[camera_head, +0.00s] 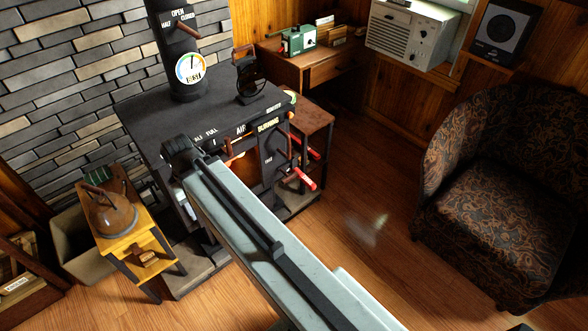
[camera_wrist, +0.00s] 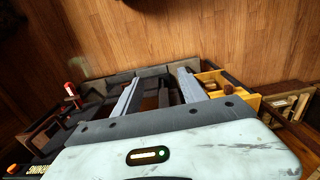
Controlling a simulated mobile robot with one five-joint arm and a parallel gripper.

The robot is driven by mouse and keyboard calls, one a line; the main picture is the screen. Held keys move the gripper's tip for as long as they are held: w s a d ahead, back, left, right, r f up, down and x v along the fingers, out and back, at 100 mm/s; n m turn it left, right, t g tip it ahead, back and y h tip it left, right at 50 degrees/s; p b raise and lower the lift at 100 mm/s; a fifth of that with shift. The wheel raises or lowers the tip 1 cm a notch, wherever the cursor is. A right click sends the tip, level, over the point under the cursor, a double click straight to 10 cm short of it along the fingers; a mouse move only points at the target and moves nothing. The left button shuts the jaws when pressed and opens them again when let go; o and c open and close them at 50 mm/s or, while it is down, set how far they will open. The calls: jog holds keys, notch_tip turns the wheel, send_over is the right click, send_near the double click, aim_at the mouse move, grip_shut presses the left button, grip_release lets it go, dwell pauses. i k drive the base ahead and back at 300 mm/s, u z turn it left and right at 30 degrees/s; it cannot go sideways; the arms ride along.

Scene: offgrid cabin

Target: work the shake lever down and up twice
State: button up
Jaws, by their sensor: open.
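A black stove (camera_head: 200,106) stands in the middle of the head view. Levers with red grips (camera_head: 304,179) stick out at its right side; I cannot tell which is the shake lever. My arm reaches across the stove's front, and my gripper's fingers are hidden in the head view. In the wrist view, my gripper (camera_wrist: 158,82) is open, its two grey fingers apart and pointing down beside the stove. Nothing is clearly held between them. A red-tipped handle (camera_wrist: 69,87) shows to the left of the fingers, apart from them.
A patterned armchair (camera_head: 500,190) is at right. A wooden desk (camera_head: 330,65) stands behind. Wood floor (camera_head: 365,215) between stove and chair is clear.

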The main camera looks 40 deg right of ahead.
aim_at(309, 183)
jog(key=u, duration=1)
jog(key=k, duration=1.25)
jog(key=z, duration=0.9)
jog(key=i, duration=1)
